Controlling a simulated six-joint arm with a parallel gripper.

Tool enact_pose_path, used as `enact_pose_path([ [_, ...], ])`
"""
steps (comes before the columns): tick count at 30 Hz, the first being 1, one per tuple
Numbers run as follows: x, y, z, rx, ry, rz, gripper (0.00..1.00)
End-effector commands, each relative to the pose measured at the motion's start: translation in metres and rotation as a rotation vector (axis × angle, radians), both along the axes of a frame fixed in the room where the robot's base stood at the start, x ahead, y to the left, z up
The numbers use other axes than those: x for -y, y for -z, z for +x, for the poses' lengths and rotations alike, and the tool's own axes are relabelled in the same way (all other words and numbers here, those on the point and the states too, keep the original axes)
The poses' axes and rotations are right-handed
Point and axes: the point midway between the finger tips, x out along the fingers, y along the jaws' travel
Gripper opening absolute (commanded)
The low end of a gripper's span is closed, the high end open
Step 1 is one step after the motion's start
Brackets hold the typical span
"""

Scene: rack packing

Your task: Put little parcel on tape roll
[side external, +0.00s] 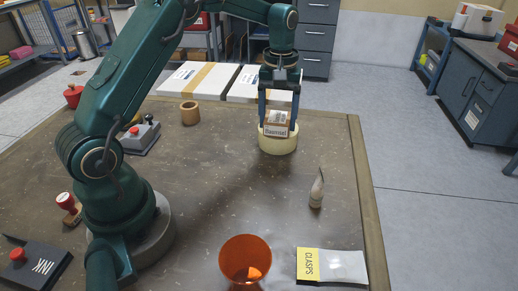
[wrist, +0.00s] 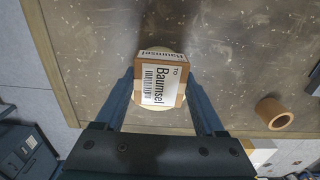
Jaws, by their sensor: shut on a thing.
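The little parcel (side external: 277,124) is a small brown box with a white label. My gripper (side external: 278,122) is shut on it, one finger on each side. The tape roll (side external: 278,144) is pale cream and lies flat on the table directly under the parcel. In the wrist view the parcel (wrist: 160,80) sits between the fingers and covers most of the tape roll (wrist: 160,115), whose edge shows around it. The parcel looks upright and very close to the roll's top; I cannot tell if they touch.
A brown ring (side external: 190,113) stands to the left of the roll. White flat boxes (side external: 198,78) lie behind. A brush-like item (side external: 317,190), an orange cup (side external: 245,260) and a clasps packet (side external: 331,265) are nearer the front. The table between is clear.

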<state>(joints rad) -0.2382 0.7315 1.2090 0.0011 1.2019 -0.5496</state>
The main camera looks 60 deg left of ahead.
Motion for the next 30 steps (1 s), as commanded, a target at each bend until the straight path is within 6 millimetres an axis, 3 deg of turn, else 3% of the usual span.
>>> enact_pose_path([
  [3, 0.0, 0.009, 0.0, -0.001, 0.0, -0.001, 0.13],
  [14, 0.0, 0.013, 0.0, 0.0, 0.0, 0.0, 0.13],
  [15, 0.0, 0.013, 0.0, 0.0, 0.0, 0.0, 0.83],
  [17, 0.0, 0.012, 0.0, 0.0, 0.0, 0.0, 1.0],
  [25, 0.0, 0.01, 0.0, 0.002, 0.0, 0.001, 1.0],
  [30, -0.001, -0.009, 0.001, 0.007, 0.0, 0.001, 1.0],
])
